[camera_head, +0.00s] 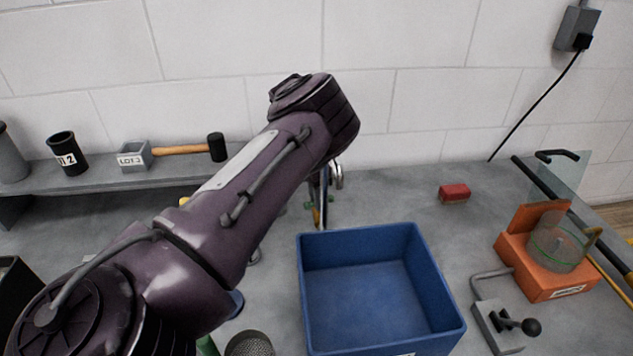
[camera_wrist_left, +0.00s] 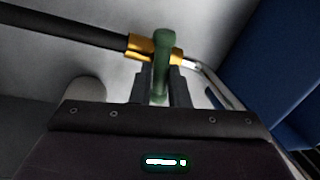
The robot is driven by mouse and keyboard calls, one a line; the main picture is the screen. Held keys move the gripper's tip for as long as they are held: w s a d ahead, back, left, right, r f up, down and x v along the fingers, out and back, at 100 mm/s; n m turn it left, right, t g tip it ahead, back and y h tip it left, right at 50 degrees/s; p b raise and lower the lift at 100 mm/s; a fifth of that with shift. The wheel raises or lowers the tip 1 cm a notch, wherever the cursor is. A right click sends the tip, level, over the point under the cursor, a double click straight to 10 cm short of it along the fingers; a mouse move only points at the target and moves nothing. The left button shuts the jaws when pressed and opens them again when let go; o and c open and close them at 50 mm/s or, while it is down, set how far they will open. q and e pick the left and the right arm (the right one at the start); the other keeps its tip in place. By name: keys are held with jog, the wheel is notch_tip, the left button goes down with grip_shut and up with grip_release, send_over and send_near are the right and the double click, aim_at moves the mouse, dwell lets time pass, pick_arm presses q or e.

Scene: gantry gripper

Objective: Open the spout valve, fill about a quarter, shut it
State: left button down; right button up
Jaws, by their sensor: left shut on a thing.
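The spout valve has a green handle (camera_wrist_left: 162,62) and a brass body (camera_wrist_left: 139,46) on a dark pipe (camera_wrist_left: 70,25), with a silvery spout (camera_wrist_left: 215,85) on its other side. My left gripper (camera_wrist_left: 163,88) is shut on the green handle. In the left wrist view the handle lies across the line of the pipe. In the head view my left arm hides most of the valve and gripper; only bits of green and brass show beside the blue bin. A clear cup (camera_head: 556,247) with a green ring sits at an orange holder (camera_head: 540,278). My right gripper is out of view.
An open, empty blue bin (camera_head: 425,262) stands in the middle. A black-knobbed lever on a grey base (camera_head: 497,334) is right of it. A red block (camera_head: 454,193) lies behind. A shelf (camera_head: 110,180) at the left holds a mallet (camera_head: 180,150) and cups. A mesh cylinder (camera_head: 250,345) is at the bottom.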

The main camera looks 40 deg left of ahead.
pick_arm(q)
jog(key=n, duration=0.4)
jog(key=shift+s+t, duration=0.1)
jog(key=shift+t, duration=0.2)
jog(key=n, duration=0.3)
jog(key=shift+d+t, duration=0.2)
jog(key=shift+t, duration=0.2)
jog(key=n, duration=0.4)
jog(key=shift+d+t+b, duration=0.1)
jog(key=shift+t+b, duration=0.2)
jog(key=shift+b, duration=0.05)
jog(key=shift+d+n+t+y+b, duration=0.1)
jog(key=shift+n+t+y+b, duration=0.25)
jog(key=shift+n, duration=1.55)
jog(key=shift+r, duration=0.1)
jog(key=c, duration=1.4)
grip_release()
